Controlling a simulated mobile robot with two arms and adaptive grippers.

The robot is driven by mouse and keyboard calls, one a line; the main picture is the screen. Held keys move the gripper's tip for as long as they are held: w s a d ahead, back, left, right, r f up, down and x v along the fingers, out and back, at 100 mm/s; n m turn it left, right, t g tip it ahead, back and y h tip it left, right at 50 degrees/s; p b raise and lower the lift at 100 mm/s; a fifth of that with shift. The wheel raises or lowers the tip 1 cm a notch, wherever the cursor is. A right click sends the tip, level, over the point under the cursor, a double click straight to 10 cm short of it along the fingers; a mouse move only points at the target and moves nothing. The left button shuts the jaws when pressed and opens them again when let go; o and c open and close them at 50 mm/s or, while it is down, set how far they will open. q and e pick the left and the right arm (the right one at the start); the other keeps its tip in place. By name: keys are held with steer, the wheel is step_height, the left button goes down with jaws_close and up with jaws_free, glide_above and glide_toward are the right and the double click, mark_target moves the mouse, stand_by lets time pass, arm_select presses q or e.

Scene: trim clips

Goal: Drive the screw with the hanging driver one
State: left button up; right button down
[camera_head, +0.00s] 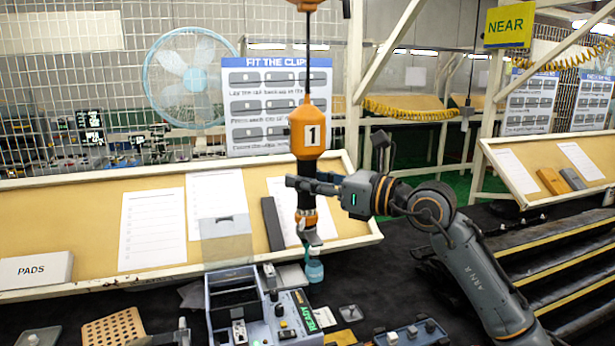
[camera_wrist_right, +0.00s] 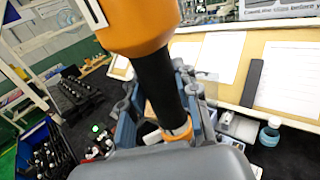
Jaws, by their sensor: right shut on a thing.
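The hanging driver marked 1 (camera_head: 308,132) is orange with a black grip and hangs upright from a cable. My right gripper (camera_head: 308,187) is shut around the black grip, below the orange body. In the right wrist view, the driver (camera_wrist_right: 155,75) passes between my right gripper's fingers (camera_wrist_right: 160,112). The driver's lower end is above the bench, near the right side of a grey-blue fixture (camera_head: 216,324) with a green READY label. I cannot make out a screw. My left gripper cannot be made out in either view.
A small teal bottle (camera_head: 314,270) stands just below and behind the driver tip. A tilted tan board (camera_head: 95,228) with papers runs behind the bench. A perforated tan block (camera_head: 112,328) lies at the lower left, and a grey part (camera_head: 410,334) lies at the lower right.

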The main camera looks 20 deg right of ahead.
steer(key=w+a+p, duration=0.2)
steer(key=w+a, duration=0.1)
steer(key=a, duration=0.4)
steer(key=w+a+p, duration=0.1)
steer(key=w+a, duration=0.2)
steer(key=a, duration=0.5)
step_height(320, 180, down, 22)
steer(key=b, duration=1.6)
steer(key=shift+d+r, duration=0.15)
steer(key=shift+d, duration=0.05)
steer(key=shift+s+f+b, duration=0.15)
steer(key=shift+f+b, duration=0.05)
steer(key=shift+b, duration=0.2)
steer(key=shift+r, duration=0.1)
steer(key=shift+r+p, duration=2.15)
steer(key=shift+r, duration=0.8)
